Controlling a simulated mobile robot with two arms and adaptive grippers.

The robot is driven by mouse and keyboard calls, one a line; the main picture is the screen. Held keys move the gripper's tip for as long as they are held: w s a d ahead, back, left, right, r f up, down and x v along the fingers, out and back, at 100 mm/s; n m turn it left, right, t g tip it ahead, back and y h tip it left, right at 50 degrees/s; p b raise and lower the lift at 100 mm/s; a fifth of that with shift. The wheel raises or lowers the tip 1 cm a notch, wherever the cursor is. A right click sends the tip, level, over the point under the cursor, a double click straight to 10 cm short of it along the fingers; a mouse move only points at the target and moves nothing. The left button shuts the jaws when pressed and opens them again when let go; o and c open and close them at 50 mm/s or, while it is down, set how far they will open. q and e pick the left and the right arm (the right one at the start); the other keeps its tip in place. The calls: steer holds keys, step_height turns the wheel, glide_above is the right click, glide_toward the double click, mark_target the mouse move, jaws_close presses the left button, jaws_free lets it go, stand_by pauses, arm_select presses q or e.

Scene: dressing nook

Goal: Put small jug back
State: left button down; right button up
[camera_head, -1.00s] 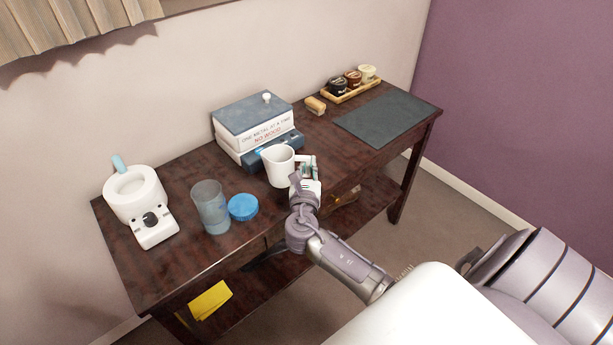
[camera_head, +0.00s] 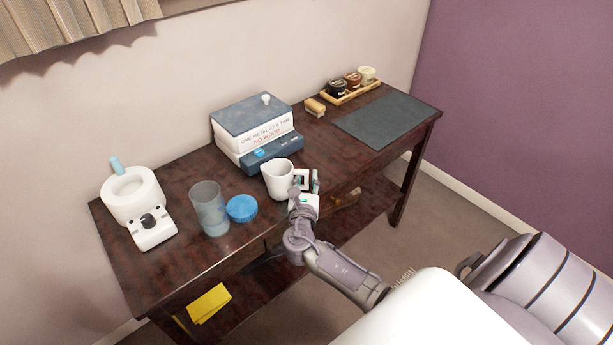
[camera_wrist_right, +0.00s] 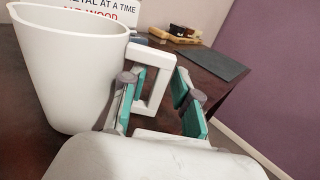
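The gripper's teal-padded fingers are spread, one on each side of the handle, with visible space at the right finger. In the head view my right gripper (camera_head: 305,188) is just right of the jug, at its handle. Whether the left finger touches the handle is unclear. My left gripper is not in view.
The dark wooden table (camera_head: 185,190) also holds a clear tumbler (camera_head: 209,210), a blue lid (camera_head: 242,208), a white device (camera_head: 135,200), books (camera_head: 253,125), a brush (camera_head: 315,106) and a tray of jars (camera_head: 351,90). The dark mat (camera_head: 388,120) at right is empty.

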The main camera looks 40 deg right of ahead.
steer(key=shift+r, duration=0.25)
steer(key=shift+s+a+f, duration=0.1)
steer(key=shift+s+a, duration=0.15)
steer(key=v, duration=1.1)
steer(key=shift+s+a, duration=0.1)
